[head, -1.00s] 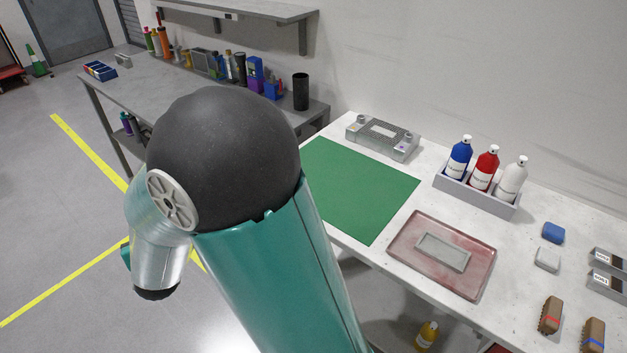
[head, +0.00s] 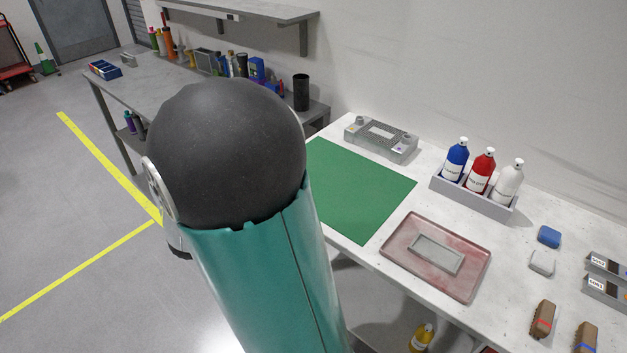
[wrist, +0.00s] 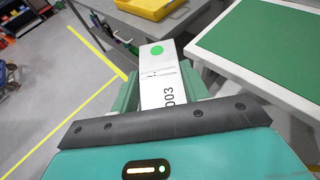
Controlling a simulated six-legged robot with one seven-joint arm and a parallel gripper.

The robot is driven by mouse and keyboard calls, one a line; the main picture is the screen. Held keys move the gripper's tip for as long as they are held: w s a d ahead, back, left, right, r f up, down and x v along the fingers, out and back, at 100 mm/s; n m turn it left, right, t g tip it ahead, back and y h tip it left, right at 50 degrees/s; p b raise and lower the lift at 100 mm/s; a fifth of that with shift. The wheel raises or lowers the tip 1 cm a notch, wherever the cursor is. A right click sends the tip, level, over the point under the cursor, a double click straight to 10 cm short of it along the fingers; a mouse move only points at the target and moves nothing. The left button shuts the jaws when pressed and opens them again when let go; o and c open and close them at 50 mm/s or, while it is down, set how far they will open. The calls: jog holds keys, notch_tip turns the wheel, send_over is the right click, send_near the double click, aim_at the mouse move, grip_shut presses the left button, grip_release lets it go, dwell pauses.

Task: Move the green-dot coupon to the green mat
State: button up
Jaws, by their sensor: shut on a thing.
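In the wrist view my gripper (wrist: 162,90) is shut on the green-dot coupon (wrist: 157,68), a pale flat piece with a green dot near its far end and "003" printed on it. The coupon is over the floor side, left of the table edge. The green mat (wrist: 270,45) is at the upper right of the wrist view, apart from the coupon. In the head view the green mat (head: 365,190) lies bare at the left end of the white table. The gripper and coupon are hidden behind my arm there.
A grey bench (head: 135,85) with bottles and bins is at the back left. A yellow bin (wrist: 150,8) shows in the wrist view.

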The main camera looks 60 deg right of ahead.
jog(key=s+d+r+m+g+h, duration=0.1)
jog(key=s+d+m+g, duration=0.25)
jog(key=s+d, duration=0.5)
jog(key=s+d+r+m+g+h, duration=0.1)
jog(key=s+d+m+g, duration=0.3)
jog(key=s, duration=0.7)
jog(key=s+d+r+m+g+h, duration=0.1)
jog(key=s+d+m+g, duration=0.25)
jog(key=s+d, duration=0.55)
jog(key=n, duration=0.1)
send_over(349, 190)
jog(key=f, duration=0.6)
jog(key=a+f, duration=0.1)
jog(key=f, duration=0.2)
jog(key=shift+s+f, duration=0.2)
jog(key=shift+s, duration=0.05)
jog(key=shift+w+d+f, duration=0.15)
jog(key=shift+d+f, duration=0.2)
jog(key=shift+f, duration=0.1)
jog(key=shift+w+f, duration=0.1)
jog(key=shift+f, duration=1.4)
